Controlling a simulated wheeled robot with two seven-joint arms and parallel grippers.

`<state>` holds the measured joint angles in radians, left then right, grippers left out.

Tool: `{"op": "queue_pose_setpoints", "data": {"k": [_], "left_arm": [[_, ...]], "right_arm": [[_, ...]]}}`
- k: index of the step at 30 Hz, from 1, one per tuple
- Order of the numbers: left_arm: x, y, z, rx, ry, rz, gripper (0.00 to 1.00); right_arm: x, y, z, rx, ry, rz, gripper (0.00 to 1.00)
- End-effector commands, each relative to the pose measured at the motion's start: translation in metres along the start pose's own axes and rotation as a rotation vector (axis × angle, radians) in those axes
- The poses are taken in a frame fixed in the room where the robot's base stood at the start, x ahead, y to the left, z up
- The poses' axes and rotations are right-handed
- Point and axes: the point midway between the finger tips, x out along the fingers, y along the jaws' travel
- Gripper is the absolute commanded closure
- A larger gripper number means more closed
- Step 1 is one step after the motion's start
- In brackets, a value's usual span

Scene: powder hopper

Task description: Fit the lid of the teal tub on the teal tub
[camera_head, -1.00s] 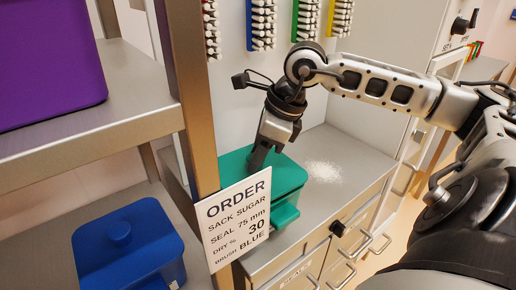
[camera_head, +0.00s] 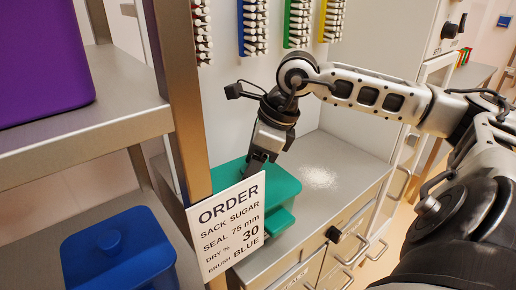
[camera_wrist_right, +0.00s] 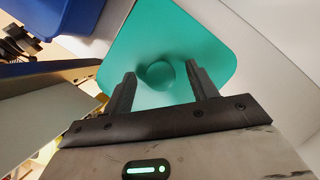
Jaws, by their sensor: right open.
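The teal tub (camera_head: 285,192) stands on the grey counter, partly hidden by the order card and my right gripper. A teal ledge (camera_head: 279,222) sticks out at its front. In the right wrist view a flat teal lid (camera_wrist_right: 205,45) with a round knob (camera_wrist_right: 160,75) fills the middle. The lid appears to lie on top of the tub, but I cannot tell how well it is seated. My right gripper (camera_head: 256,166) points down over it and is open; its fingers (camera_wrist_right: 160,72) show on either side of the knob, with gaps. My left gripper is not in view.
The order card (camera_head: 229,222) and a metal post (camera_head: 180,110) stand close left of the tub. A blue lidded tub (camera_head: 125,262) and a purple tub (camera_head: 45,70) are on shelves at left. White powder (camera_head: 319,177) lies on the counter; brushes hang behind.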

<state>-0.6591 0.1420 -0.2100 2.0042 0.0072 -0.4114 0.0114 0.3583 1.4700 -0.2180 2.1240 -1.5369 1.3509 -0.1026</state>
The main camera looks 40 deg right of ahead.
Motion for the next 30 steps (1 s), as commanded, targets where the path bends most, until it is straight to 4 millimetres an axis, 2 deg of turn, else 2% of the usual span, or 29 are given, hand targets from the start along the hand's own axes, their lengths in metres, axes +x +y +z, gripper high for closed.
{"op": "queue_pose_setpoints", "data": {"k": [5, 9, 15, 21, 25, 30], "left_arm": [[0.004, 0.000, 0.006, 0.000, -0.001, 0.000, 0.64], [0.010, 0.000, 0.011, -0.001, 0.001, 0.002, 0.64], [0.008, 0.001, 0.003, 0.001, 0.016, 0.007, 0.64], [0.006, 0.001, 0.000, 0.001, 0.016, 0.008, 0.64], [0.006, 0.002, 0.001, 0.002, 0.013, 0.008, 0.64], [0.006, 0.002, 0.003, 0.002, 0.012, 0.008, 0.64]], "right_arm": [[-0.020, -0.001, -0.001, 0.000, 0.002, -0.007, 0.42], [-0.052, -0.002, -0.001, 0.000, 0.000, -0.011, 0.42], [-0.104, -0.001, 0.000, 0.001, -0.004, -0.007, 0.42], [-0.141, -0.001, 0.001, 0.001, -0.001, -0.004, 0.42], [-0.153, 0.000, 0.000, 0.001, -0.001, -0.003, 0.42], [-0.159, 0.000, 0.000, -0.001, -0.001, -0.001, 0.42]]}}
